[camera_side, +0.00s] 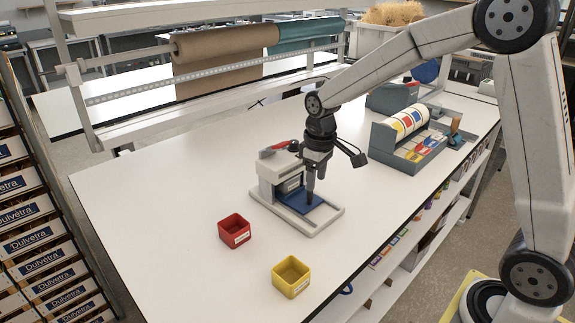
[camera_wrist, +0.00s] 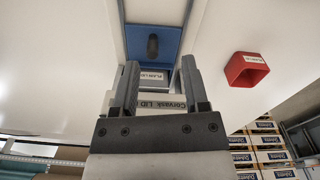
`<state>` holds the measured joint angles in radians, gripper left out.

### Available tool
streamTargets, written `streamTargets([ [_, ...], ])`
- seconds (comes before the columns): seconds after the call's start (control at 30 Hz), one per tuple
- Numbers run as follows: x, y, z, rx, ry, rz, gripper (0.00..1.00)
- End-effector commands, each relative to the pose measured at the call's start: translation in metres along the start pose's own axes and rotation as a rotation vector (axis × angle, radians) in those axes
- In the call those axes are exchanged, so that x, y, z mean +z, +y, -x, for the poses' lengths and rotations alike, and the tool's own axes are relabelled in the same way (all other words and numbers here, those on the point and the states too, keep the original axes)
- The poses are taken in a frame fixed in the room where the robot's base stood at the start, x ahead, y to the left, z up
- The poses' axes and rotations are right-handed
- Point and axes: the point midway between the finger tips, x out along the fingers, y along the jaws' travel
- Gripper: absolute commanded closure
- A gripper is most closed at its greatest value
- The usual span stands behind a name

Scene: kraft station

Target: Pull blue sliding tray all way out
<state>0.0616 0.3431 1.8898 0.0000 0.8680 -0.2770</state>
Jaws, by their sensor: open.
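The blue sliding tray (camera_side: 308,209) sits low in a light grey device (camera_side: 268,174) on the white table. Part of the tray shows at the front of the device, between the rails of its base. In the wrist view the blue tray (camera_wrist: 153,42) has a dark upright knob (camera_wrist: 153,46) and a white label on it. My gripper (camera_side: 310,196) points down over the tray. In the wrist view its two fingers (camera_wrist: 155,68) are apart with nothing clearly held, and the knob appears beyond the fingertips. Contact with the knob cannot be told.
A red bin (camera_side: 234,230) and a yellow bin (camera_side: 290,276) stand in front of the device. A blue-grey rack with coloured labels (camera_side: 408,140) stands to the right. A red-handled part (camera_side: 276,146) sits on top of the device. The table's left side is clear.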

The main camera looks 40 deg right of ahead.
Motion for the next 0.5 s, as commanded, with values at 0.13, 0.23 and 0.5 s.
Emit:
streamTargets([
  [0.13, -0.016, 0.009, 0.005, -0.007, -0.025, 0.028, 0.42],
  [0.23, -0.021, 0.012, 0.007, -0.010, -0.034, 0.041, 0.42],
  [0.5, -0.024, 0.013, 0.009, -0.013, -0.040, 0.047, 0.42],
])
